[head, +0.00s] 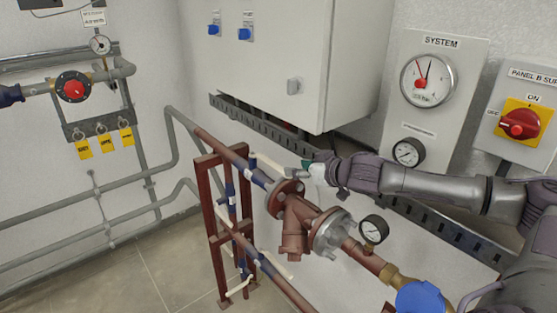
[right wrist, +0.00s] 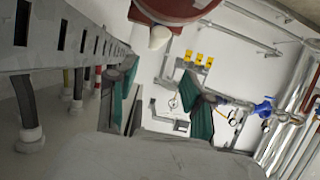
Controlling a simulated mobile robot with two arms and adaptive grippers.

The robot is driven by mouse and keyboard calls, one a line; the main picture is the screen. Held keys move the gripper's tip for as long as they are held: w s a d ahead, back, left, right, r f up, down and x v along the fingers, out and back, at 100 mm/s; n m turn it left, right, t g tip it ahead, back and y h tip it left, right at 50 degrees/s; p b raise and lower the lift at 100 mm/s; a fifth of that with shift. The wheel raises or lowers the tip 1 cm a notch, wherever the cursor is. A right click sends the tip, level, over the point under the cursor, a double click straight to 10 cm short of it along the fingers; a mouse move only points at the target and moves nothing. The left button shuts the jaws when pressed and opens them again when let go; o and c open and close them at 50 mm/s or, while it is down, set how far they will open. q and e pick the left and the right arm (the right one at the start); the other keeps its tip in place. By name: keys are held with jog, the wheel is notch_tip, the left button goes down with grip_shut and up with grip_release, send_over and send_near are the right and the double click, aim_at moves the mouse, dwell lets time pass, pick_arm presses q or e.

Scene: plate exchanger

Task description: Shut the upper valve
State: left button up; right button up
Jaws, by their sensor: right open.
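The upper pipe carries a valve with a blue body (head: 256,177) and a long cream lever (head: 266,162). The lever looks roughly in line with the pipe, and its right end lies close to my right gripper (head: 308,172). My right gripper is open, above the red-brown flange (head: 284,198). I cannot tell whether it touches the lever. In the right wrist view the teal finger pads (right wrist: 163,105) stand apart with nothing clearly between them. A cream piece (right wrist: 158,37) shows below a red-brown round part; I cannot tell if it is the lever. My left gripper is out of view.
A lower pipe has another cream lever (head: 274,264) on a red-brown stand (head: 213,220). A strainer body (head: 298,225) and a small gauge (head: 373,229) are below my right arm. A white cabinet (head: 285,60) and slotted cable duct (head: 250,112) are behind. Floor at left is clear.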

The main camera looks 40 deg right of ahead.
aim_at(278, 166)
jog(key=p+x, duration=0.1)
jog(key=x, duration=0.2)
jog(key=p+x, duration=0.1)
jog(key=x, duration=0.2)
jog(key=p+x, duration=0.2)
jog(key=x, duration=0.1)
jog(key=shift+d, duration=0.3)
jog(key=shift+w+f, duration=0.15)
jog(key=shift+w, duration=0.2)
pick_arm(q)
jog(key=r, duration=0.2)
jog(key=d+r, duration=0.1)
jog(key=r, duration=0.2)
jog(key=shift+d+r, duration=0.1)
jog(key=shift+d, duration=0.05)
pick_arm(e)
jog(key=shift+w+f, duration=0.15)
jog(key=shift+f, duration=0.05)
grip_shut()
